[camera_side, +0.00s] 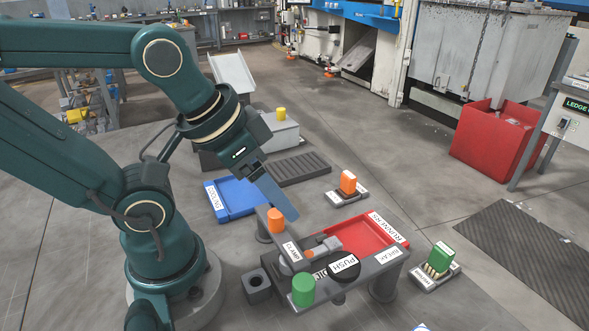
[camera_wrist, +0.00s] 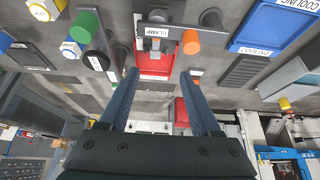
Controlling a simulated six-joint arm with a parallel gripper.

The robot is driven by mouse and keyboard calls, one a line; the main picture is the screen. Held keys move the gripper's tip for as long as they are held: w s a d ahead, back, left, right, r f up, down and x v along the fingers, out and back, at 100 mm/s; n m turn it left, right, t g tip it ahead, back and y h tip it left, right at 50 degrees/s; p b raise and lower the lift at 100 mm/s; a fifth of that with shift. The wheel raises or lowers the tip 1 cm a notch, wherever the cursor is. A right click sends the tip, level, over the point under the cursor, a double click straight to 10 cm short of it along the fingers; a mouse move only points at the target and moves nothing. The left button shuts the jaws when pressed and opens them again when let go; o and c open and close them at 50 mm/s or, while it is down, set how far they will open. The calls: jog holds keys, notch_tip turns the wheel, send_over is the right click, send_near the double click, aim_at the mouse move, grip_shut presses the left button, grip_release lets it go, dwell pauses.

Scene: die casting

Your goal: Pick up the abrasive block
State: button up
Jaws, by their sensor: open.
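My gripper (camera_side: 277,197) is open and empty, in the air above the bench near the clamp fixture. In the wrist view its two dark fingers (camera_wrist: 162,80) stand wide apart with nothing between them. In the wrist view a bit of orange (camera_wrist: 196,82) by the right finger may be this block, mostly hidden.
The clamp fixture carries an orange cylinder (camera_side: 276,221), a green cylinder (camera_side: 303,290) and a black push knob (camera_side: 344,265). A red tray (camera_side: 392,229) adjoins it. A green bristled block (camera_side: 440,256) stands right. A blue tray (camera_side: 232,211) and dark ribbed mat (camera_side: 298,168) lie left.

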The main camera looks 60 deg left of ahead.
jog(key=shift+o, duration=1.1)
jog(key=n+t+y, duration=0.1)
jog(key=t+y, duration=0.2)
send_over(356, 181)
jog(key=s+a, duration=0.2)
jog(key=s, duration=0.3)
notch_tip(356, 181, down, 4)
jog(key=w+f+h, duration=0.1)
jog(key=f, duration=0.1)
jog(key=w+f, duration=0.1)
jog(key=f, duration=0.1)
jog(key=f+h, duration=0.1)
jog(key=f, duration=0.1)
jog(key=shift+w+f+m+h, duration=0.2)
jog(key=shift+w+m+h, duration=0.1)
jog(key=shift+w+m, duration=0.1)
jog(key=shift+d+f, duration=0.15)
jog(key=shift+f, duration=0.4)
jog(key=shift+x, duration=2.55)
jog(key=shift+w+d+r, duration=0.1)
